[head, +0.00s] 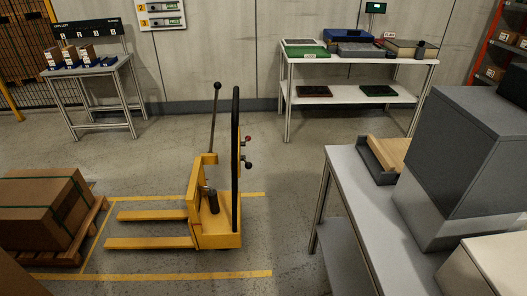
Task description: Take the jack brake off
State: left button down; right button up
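A yellow hand jack (217,234) stands on the floor in the middle of the head view, its two forks (150,229) low and pointing left. A long thin lever (213,118) with a black knob rises from it, leaning slightly right. A tall black handle bar (235,150) stands upright beside it. Two short levers stick out to the right of the bar, one with a red knob (248,139) and one with a black knob (248,164). I cannot tell which of these is the brake. Neither of my grippers is in view.
Yellow floor lines (180,275) surround the jack. A strapped brown box (40,208) sits on a pallet at left. A white table (350,195) with grey boxes (470,150) stands at right. Benches (360,98) line the back wall. Floor between jack and right table is clear.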

aim_at(248, 166)
jog(key=i, duration=1.5)
